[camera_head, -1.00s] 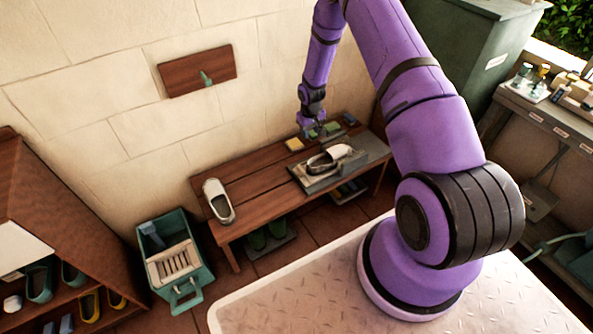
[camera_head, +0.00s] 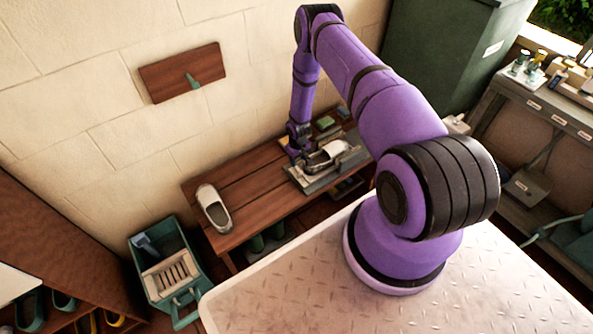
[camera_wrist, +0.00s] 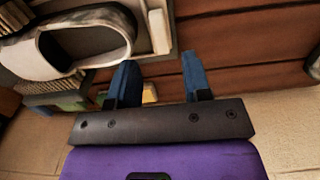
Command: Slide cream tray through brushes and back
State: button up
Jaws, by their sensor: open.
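A pale clog (camera_head: 325,156) sits in the brush unit (camera_head: 313,186) on the wooden bench. The clog (camera_wrist: 85,42) also shows at the upper left of the wrist view, with brush bristles (camera_wrist: 22,55) beside it. A cream upright piece (camera_wrist: 158,30), apparently part of the cream tray, stands just right of the clog. The rest of the tray is mostly hidden under the clog. My gripper (camera_head: 297,158) is low at the left end of the brush unit. In the wrist view its blue fingers (camera_wrist: 160,80) are apart with nothing between them, below the cream piece.
A second pale clog (camera_head: 213,207) lies on the bench (camera_head: 258,196) at the left, with bare wood between. A green block (camera_head: 325,122) lies at the back. A green bin (camera_head: 165,270) stands on the floor. A board with a hook (camera_head: 182,72) hangs on the wall.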

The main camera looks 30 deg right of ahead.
aim_at(298, 168)
notch_tip(298, 168, down, 9)
jog(key=shift+r, duration=0.1)
dwell(0.3)
jog(key=shift+d, duration=0.1)
grip_shut()
